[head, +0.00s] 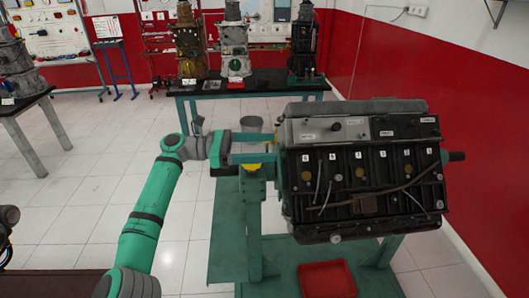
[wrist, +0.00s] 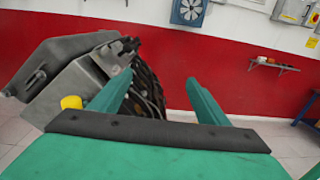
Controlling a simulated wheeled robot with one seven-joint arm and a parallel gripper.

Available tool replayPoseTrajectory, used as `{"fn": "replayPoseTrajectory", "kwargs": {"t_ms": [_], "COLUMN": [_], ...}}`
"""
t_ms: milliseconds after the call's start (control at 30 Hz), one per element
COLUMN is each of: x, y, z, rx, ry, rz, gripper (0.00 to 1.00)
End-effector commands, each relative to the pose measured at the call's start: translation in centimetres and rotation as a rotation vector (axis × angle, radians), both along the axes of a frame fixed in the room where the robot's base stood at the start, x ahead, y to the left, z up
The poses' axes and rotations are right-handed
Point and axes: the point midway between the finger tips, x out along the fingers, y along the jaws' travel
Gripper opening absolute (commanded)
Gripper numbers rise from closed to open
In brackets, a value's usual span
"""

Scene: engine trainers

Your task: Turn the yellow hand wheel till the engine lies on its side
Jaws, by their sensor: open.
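The engine (head: 360,185) hangs on a green stand (head: 228,225) in the head view, its numbered dark side facing me and its grey cover on top. It looks tilted in the wrist view (wrist: 85,80). A yellow part, seemingly the hand wheel (head: 252,167), shows just below my gripper at the left end of the engine. Most of it is hidden. A yellow knob of it shows left of the fingers in the wrist view (wrist: 71,102). My gripper (head: 277,147) is open with its fingers pointing right, beside the engine end.
A red tray (head: 327,279) lies on the stand's base under the engine. A grey bucket (head: 251,123) is behind my gripper. A dark table (head: 265,86) with several smaller engines stands at the back. White floor left of the stand is clear.

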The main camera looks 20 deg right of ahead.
Motion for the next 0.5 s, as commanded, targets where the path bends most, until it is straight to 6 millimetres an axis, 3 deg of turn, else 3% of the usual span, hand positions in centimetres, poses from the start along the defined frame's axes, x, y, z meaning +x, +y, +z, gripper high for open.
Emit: {"fn": "replayPoseTrajectory", "kwargs": {"t_ms": [500], "x": [-5.9], "y": [1.8], "z": [2.8], "rx": [0.0], "ry": [-0.003], "rz": [-0.002], "gripper": [0.69]}}
